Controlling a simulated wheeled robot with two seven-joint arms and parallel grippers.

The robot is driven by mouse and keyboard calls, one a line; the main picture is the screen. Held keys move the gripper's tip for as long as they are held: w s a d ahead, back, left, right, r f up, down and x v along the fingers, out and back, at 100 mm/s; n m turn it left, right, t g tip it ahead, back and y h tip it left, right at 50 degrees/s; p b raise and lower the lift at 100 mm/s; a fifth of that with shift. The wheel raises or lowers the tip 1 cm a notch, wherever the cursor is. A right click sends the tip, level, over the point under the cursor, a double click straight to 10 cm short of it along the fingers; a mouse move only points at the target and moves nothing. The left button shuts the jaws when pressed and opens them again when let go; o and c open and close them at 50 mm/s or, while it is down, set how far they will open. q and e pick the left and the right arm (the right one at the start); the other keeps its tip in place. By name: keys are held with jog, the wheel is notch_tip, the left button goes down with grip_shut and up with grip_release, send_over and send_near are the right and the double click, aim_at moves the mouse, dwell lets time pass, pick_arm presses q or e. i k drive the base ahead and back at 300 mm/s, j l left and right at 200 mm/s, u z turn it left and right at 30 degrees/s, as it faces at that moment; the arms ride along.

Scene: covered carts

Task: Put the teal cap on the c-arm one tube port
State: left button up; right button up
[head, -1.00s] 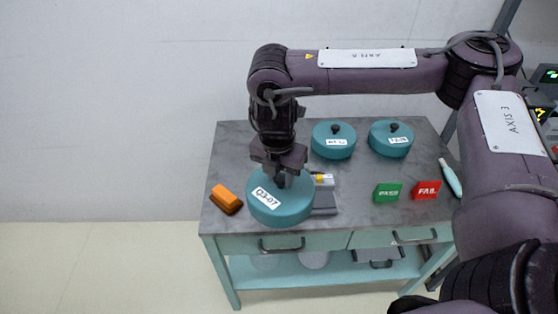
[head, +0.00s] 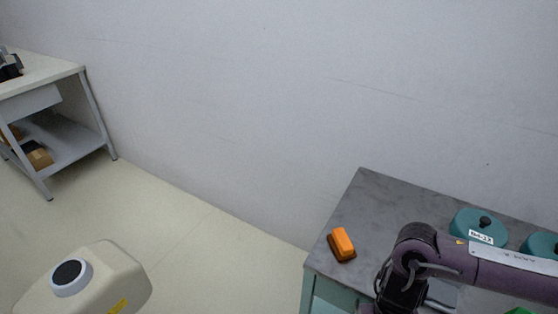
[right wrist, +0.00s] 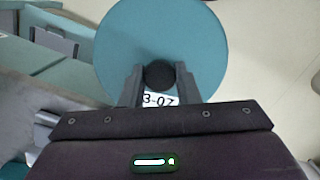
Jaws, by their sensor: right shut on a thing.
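The teal cap (right wrist: 160,35) is a round lid with a black knob (right wrist: 159,74) and a white label, partly covered, reading "3-07". My right gripper (right wrist: 160,80) is shut on the knob in the right wrist view. In the head view my right arm (head: 425,255) enters at the lower right; its fingers and the held cap are out of sight. A cream housing (head: 105,275) at the lower left carries a round dark port (head: 68,272) with a pale rim, facing up; I cannot read which unit it is. My left gripper is not in view.
The teal cart (head: 365,200) has a grey top with an orange block (head: 341,244) and two other teal lids, one labelled (head: 478,228) and one at the right edge (head: 541,246). A grey bench (head: 75,70) stands far left. Open floor lies between.

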aim_at(73, 278)
jog(key=j+u, duration=0.2)
jog(key=u, duration=0.15)
jog(key=i+j+u, duration=0.1)
jog(key=u, duration=0.25)
jog(key=i+j+u, duration=0.1)
jog(key=j+u, duration=0.25)
jog(key=i+j+u, duration=0.4)
jog(key=i+j, duration=0.65)
jog(key=j, duration=0.15)
